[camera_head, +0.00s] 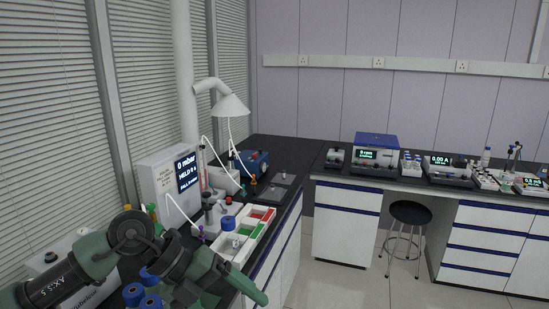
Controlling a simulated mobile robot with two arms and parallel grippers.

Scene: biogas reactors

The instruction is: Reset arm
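My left arm (65,280), green and dark grey, reaches in from the lower left over the near end of the left bench. Its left gripper (248,290) is seen from behind and the side at the bottom of the view, beside the bench's front edge. I cannot make out a gap between its fingers or anything held in it. My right arm and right gripper are out of view.
Blue-capped bottles (133,293) stand close by my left wrist. A white tray (229,249) with red and green compartments lies beyond the gripper. A display unit (160,185) stands behind. A stool (410,213) stands at the right bench; floor between is clear.

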